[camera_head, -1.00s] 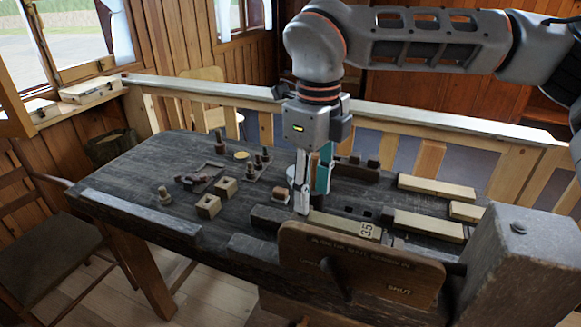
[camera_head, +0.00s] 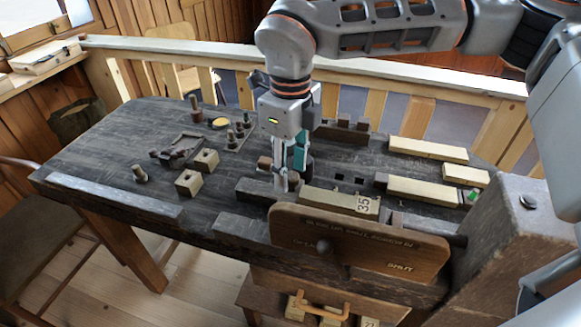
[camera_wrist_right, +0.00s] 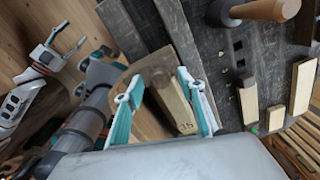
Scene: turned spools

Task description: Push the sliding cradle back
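I cannot tell for sure which part is the sliding cradle. A pale wooden block marked 35 (camera_head: 340,201) lies near the bench's front edge, behind a brown board with a knob and the word SHUT (camera_head: 360,240). A dark block (camera_head: 262,191) lies left of it. My right gripper (camera_head: 289,186) points down at the left end of the pale block. In the wrist view my right gripper (camera_wrist_right: 163,112) is open, with the block (camera_wrist_right: 176,102) showing between its fingers; contact cannot be told. My left gripper (camera_wrist_right: 70,38) shows at the wrist view's left, open and empty.
Small pale cubes (camera_head: 189,183), dark spools (camera_head: 139,173) and a metal frame (camera_head: 181,149) stand on the bench's left. Pale bars (camera_head: 427,150) lie at right, by a large grey post (camera_head: 510,225). The left bench top (camera_head: 110,150) is mostly clear.

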